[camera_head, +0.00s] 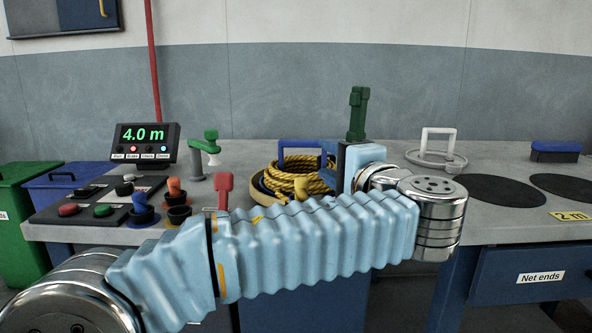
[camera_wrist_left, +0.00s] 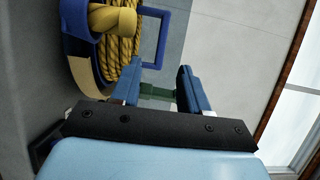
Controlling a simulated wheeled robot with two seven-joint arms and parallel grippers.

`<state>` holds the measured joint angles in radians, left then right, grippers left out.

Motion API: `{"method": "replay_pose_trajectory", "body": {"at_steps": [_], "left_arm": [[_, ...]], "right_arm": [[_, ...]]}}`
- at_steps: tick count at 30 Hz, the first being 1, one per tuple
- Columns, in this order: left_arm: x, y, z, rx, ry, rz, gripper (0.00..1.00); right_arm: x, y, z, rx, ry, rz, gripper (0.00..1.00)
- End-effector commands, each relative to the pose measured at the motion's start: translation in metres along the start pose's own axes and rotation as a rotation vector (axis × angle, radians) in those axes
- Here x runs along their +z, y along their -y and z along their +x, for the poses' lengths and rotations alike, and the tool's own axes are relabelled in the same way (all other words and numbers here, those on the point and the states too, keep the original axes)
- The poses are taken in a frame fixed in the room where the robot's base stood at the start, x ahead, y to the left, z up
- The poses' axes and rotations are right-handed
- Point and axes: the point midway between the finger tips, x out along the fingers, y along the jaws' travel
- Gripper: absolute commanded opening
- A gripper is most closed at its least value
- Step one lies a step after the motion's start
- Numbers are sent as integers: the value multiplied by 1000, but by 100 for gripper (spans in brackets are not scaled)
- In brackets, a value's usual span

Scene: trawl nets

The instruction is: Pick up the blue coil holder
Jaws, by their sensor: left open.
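The blue coil holder stands on the grey bench, with its blue handle (camera_head: 297,143) raised above a coil of yellow rope (camera_head: 292,177). In the left wrist view the blue handle (camera_wrist_left: 163,42) lies beyond my fingertips, and the rope (camera_wrist_left: 118,50) is at upper left with a blue band around it. My left gripper (camera_head: 326,160) is just right of the handle, its jaws open. In the left wrist view the gripper (camera_wrist_left: 158,82) shows two separated blue fingers with no holder between them. My arm hides the holder's lower front. My right gripper is not in view.
A dark green upright piece (camera_head: 358,112) stands behind my gripper. A white-handled holder (camera_head: 437,142) is to the right. Red (camera_head: 224,188) and green-topped (camera_head: 203,155) posts stand left of the rope. A control panel (camera_head: 98,205) and display (camera_head: 144,142) are farther left.

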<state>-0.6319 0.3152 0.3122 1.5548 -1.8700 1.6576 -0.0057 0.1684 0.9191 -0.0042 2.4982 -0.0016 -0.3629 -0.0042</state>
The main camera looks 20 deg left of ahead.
Motion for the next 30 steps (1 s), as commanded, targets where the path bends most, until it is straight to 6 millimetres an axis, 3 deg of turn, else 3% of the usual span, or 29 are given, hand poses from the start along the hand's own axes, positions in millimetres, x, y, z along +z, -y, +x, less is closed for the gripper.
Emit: {"method": "replay_pose_trajectory", "body": {"at_steps": [9,16,24,30], "left_arm": [[1,0,64,1,5,1,45],[2,1,85,1,3,0,45],[4,3,125,1,3,1,45],[3,2,130,0,1,1,45]], "right_arm": [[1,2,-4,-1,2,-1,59],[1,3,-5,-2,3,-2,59],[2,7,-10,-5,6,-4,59],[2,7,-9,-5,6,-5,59]]}}
